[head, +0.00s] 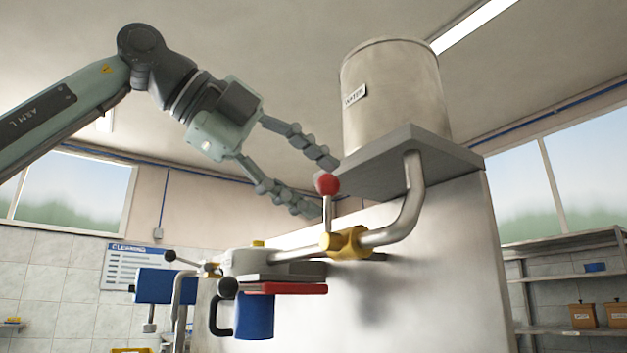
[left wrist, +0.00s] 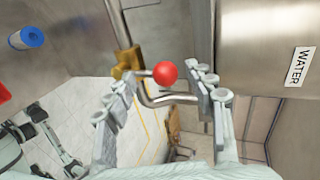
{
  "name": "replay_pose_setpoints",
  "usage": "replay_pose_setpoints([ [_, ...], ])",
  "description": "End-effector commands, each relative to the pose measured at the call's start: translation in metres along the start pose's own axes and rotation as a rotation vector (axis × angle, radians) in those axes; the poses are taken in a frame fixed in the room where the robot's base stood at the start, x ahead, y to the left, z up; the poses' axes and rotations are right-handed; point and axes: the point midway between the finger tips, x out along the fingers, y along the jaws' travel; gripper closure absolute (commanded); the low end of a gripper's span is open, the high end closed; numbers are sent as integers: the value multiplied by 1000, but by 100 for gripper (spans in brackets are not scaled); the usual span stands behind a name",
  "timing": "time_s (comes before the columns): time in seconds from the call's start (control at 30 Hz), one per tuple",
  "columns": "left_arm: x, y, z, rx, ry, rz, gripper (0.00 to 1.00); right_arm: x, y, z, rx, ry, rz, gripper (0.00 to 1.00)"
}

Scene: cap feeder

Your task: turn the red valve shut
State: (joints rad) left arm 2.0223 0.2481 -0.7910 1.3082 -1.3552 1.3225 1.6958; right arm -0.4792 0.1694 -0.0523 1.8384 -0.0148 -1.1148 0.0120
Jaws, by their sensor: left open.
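The red valve is a red ball knob (head: 327,184) on a short metal lever that stands upright from a yellow valve body (head: 347,243) on the pipe (head: 405,215) below the water tank. My left gripper (head: 328,188) is open, with its fingers reaching toward the knob from the upper left. In the left wrist view the red knob (left wrist: 165,73) shows between the two open fingers (left wrist: 172,100), toward their tips. I cannot tell whether either finger touches it. The yellow valve body (left wrist: 127,62) is beyond the left finger. My right gripper is not in view.
The metal tank labelled WATER (head: 395,95) stands on a grey shelf (head: 410,160) close to the right of my gripper. Open air lies left of the fingers.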

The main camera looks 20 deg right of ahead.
Motion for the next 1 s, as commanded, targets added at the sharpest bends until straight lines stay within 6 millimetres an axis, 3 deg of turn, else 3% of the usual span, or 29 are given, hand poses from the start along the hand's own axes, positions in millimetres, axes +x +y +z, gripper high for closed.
replay_pose_setpoints([
  [0.5,-97,0,0,0,-1,-1,46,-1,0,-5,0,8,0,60],
  [0.7,-114,0,-1,1,1,1,46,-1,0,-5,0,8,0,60],
  [1.0,-116,0,-1,1,2,1,46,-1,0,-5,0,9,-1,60],
])
